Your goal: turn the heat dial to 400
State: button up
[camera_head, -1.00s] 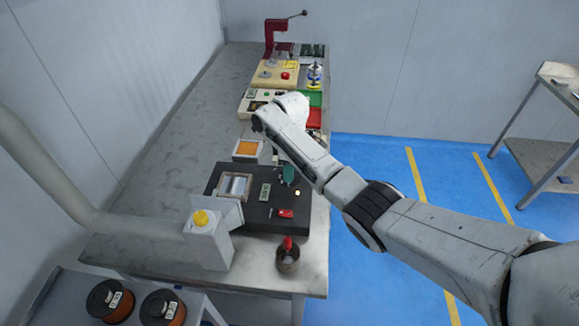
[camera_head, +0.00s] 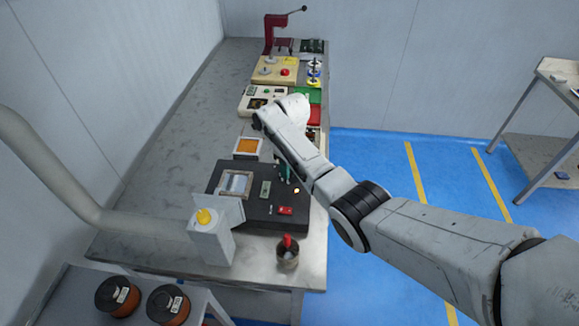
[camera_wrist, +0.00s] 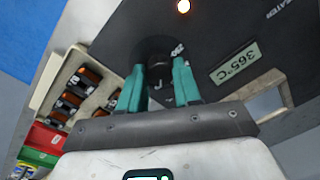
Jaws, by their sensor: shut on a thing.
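The heat dial (camera_wrist: 158,50) is a round black knob on the dark heater panel, at the top middle of the wrist view. My gripper (camera_wrist: 158,70) has its two teal fingers on either side of the dial and is shut on it. In the head view the display is a small green patch (camera_head: 265,188), and my gripper (camera_head: 284,173) is at the panel's back right, where my arm hides the dial.
An amber lamp (camera_head: 296,189) glows on the panel. A red switch (camera_head: 286,211) sits at its front, a framed opening (camera_head: 236,183) at its left. A cup (camera_head: 288,254) stands in front. Red (camera_wrist: 45,137) and green bins lie beyond the heater, near a tray of parts (camera_wrist: 82,100).

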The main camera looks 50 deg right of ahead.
jog(key=o, duration=1)
jog(key=shift+o, duration=0.2)
notch_tip(320, 180, up, 11)
jog(key=b, duration=0.1)
jog(key=shift+d, duration=0.2)
jog(key=shift+f, duration=0.1)
